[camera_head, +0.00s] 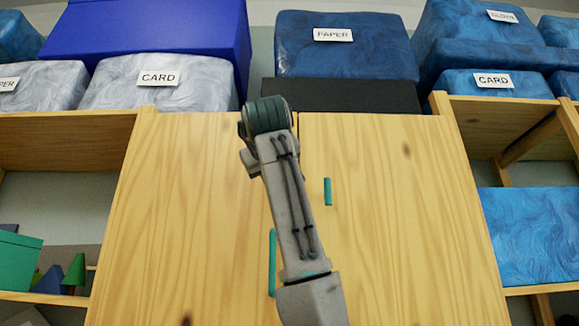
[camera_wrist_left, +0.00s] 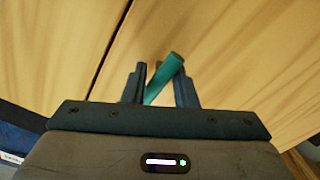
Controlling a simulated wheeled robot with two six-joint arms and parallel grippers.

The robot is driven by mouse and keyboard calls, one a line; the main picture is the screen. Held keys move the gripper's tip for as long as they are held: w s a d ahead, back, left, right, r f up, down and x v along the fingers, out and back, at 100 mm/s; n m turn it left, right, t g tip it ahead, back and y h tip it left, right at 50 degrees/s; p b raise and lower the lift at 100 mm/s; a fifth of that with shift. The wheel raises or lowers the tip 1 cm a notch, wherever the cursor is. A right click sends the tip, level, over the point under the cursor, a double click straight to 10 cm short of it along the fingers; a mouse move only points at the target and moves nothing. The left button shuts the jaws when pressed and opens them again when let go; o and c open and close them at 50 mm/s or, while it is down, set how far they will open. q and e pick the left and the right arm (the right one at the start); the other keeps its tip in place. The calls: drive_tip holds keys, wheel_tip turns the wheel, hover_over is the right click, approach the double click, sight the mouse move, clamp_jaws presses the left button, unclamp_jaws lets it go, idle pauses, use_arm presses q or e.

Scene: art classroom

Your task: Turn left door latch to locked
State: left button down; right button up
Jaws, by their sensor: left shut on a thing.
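The wooden cabinet has a left door (camera_head: 190,220) and a right door (camera_head: 390,240), both closed against a middle seam. In the left wrist view, my left gripper (camera_wrist_left: 158,86) is shut on a teal bar, the left door latch (camera_wrist_left: 166,74). The latch lies slantwise between the fingers, its lower end near one and its upper end near the other. In the head view my left arm hides this latch and the fingertips. A similar teal latch (camera_head: 327,191) stands upright on the right door. My right gripper is not in view.
A long teal handle (camera_head: 272,262) is on the left door, just beside my arm. Blue and grey boxes, such as a blue paper box (camera_head: 345,65), stand on top of the cabinet. Open shelves lie on both sides, with a teal box (camera_head: 18,262) at left.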

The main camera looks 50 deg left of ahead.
use_arm(q)
drive_tip(key=shift+n, duration=0.6)
drive_tip(key=n, duration=0.2)
drive_tip(key=shift+w+n, duration=0.1)
drive_tip(key=shift+n, duration=0.5)
drive_tip(key=c, duration=2)
unclamp_jaws()
drive_tip(key=shift+n, duration=0.7)
drive_tip(key=shift+o, duration=0.6)
drive_tip(key=shift+s+n, duration=0.2)
drive_tip(key=shift+n, duration=0.5)
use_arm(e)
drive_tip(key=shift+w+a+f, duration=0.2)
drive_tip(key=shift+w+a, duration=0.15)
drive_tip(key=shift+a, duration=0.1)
